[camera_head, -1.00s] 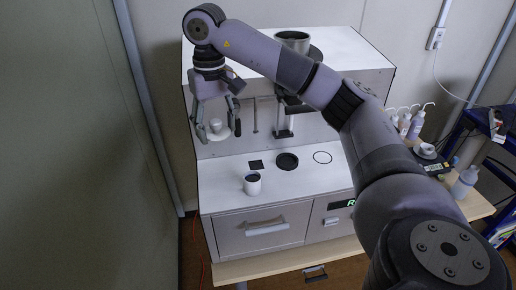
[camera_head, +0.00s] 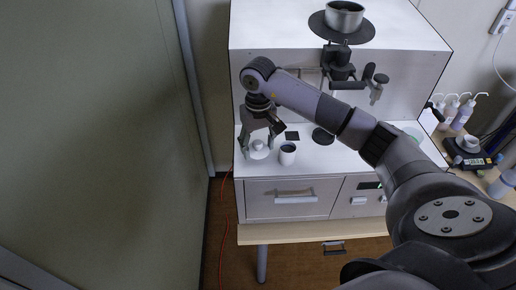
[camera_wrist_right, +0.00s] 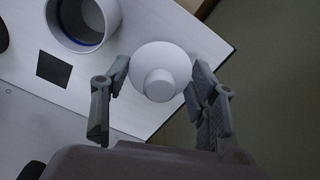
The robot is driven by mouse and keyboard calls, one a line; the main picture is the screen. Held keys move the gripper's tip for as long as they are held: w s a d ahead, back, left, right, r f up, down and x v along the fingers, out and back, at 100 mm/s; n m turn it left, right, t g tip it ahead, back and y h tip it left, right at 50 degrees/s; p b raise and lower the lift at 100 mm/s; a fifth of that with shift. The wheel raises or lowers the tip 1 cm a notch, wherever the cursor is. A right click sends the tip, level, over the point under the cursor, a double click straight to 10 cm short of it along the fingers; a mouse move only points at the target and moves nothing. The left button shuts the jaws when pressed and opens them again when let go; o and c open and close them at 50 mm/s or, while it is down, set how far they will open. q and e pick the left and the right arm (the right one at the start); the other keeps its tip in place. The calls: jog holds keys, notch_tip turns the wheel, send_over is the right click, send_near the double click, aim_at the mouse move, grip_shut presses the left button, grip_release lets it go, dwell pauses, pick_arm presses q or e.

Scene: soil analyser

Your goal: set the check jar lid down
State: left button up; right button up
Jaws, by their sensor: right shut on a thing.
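The check jar lid is a white disc with a round knob (camera_head: 259,146). My right gripper (camera_head: 259,150) is shut on it, pointing down at the left end of the analyser's white deck. In the right wrist view the lid (camera_wrist_right: 160,82) sits between the two fingers (camera_wrist_right: 158,92), overlapping the deck's edge in the picture. I cannot tell whether the lid touches the deck. The white open jar (camera_head: 288,158) stands upright just right of the lid; in the wrist view its rim (camera_wrist_right: 112,12) shows at the top left. My left gripper is not in view.
A black square (camera_head: 292,136) lies behind the jar, and a dark round piece (camera_head: 322,137) lies to its right. A metal pot (camera_head: 344,16) stands on top of the analyser (camera_head: 275,30). The deck ends close left of the lid.

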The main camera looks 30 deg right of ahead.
aim_at(258, 151)
notch_tip(258, 151, down, 2)
jog(key=shift+f+p, duration=0.15)
jog(key=shift+p, duration=0.2)
jog(key=shift+f, duration=0.2)
jog(key=shift+f+b, duration=0.2)
jog(key=shift+b, duration=0.1)
jog(key=o, duration=1.3)
jog(key=shift+r, duration=0.15)
